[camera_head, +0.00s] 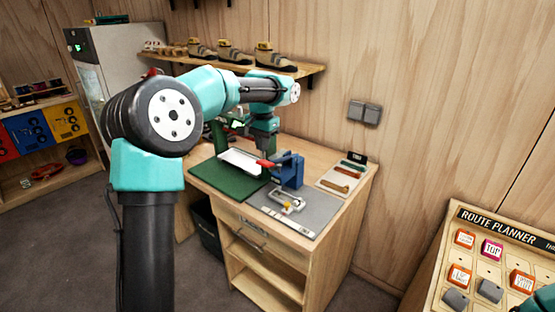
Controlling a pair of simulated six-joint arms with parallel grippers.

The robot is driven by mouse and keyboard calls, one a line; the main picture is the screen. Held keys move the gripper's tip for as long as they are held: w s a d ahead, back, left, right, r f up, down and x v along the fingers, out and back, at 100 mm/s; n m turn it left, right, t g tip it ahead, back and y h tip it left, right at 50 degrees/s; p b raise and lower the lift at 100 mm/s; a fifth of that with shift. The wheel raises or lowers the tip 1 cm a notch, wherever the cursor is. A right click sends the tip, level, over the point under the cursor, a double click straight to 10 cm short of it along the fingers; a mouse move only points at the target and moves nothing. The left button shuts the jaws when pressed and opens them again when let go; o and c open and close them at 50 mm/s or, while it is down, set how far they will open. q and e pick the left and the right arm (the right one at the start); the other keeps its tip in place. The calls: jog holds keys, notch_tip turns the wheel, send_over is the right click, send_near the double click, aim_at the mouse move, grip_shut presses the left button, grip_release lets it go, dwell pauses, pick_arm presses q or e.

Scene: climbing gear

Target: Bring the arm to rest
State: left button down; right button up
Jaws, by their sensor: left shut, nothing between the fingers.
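My left arm reaches from the left over a wooden workbench (362,196). Its gripper (263,154) points down above the bench top and is small in this view. It is shut with nothing held. Just below and beside it are a blue block-like device (290,170) and a red piece (266,163); I cannot tell whether the fingers touch them. My right gripper is not in view; only a teal bit of what seems to be my right arm shows at the bottom right corner.
On the bench lie a green mat (222,181), a white tray (240,160), a grey mat (318,211) with a small metal piece (291,203), and a pale board (342,181) with coloured strips. A shoe shelf (300,69) hangs behind. A route planner board (480,262) stands at right.

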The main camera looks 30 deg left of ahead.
pick_arm(q)
jog(key=shift+r, duration=0.75)
jog(key=s+a+f+t, duration=0.1)
jog(key=s+a+f, duration=0.2)
jog(key=a+f, duration=0.4)
jog(key=s+d+f+n+t+h, duration=0.1)
jog(key=s+d+f+h, duration=0.15)
jog(key=f, duration=1.35)
jog(key=s+d+f+n, duration=0.1)
jog(key=s+d+f, duration=0.9)
jog(key=f, duration=0.3)
jog(key=s+d+f+n+g+h, duration=0.1)
jog(key=s+d+f+n, duration=0.1)
jog(key=s+d+f, duration=0.9)
notch_tip(320, 180, down, 2)
jog(key=shift+s+f, duration=0.1)
jog(key=shift+s, duration=0.4)
